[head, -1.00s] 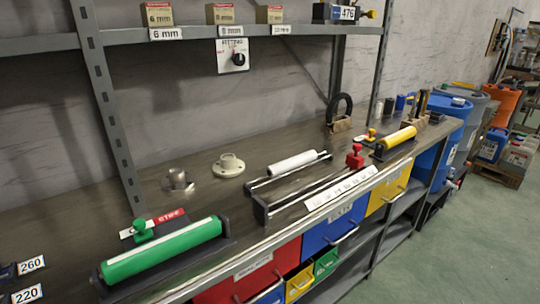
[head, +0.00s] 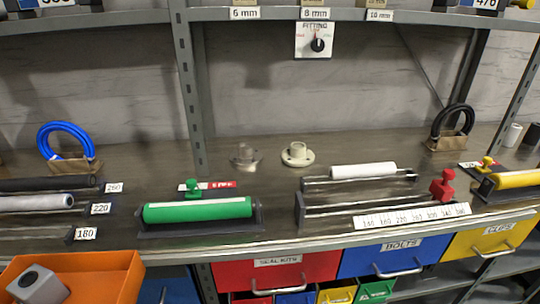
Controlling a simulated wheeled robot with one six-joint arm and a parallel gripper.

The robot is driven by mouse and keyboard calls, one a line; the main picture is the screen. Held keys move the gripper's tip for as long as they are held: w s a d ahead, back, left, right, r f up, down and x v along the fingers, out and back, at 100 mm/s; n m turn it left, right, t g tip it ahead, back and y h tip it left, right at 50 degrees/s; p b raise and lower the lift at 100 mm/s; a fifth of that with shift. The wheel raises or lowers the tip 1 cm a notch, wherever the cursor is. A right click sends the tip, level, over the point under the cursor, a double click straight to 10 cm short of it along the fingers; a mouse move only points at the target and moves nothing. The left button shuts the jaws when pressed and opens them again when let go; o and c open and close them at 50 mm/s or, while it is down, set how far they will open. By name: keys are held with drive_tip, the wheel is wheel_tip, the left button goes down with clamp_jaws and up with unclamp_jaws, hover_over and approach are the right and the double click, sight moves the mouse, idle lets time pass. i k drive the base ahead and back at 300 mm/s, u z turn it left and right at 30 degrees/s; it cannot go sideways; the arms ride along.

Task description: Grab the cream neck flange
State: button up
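The cream neck flange (head: 297,154) stands on the workbench in the head view, a round base with a short neck pointing up. It sits just behind the rail fixture, in the middle of the bench. A similar grey metal flange (head: 245,155) stands to its left, a short gap apart. Nothing touches the cream flange and it is fully visible. My gripper is not in view.
A green roller (head: 197,210) lies front left of the flange. A rail fixture (head: 375,205) with a white roller (head: 363,170) and red clamp (head: 443,186) stands front right. A shelf post (head: 188,90) rises behind left. An orange bin (head: 105,280) is at lower left.

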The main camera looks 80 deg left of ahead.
sight(298, 155)
drive_tip(key=u, duration=1.85)
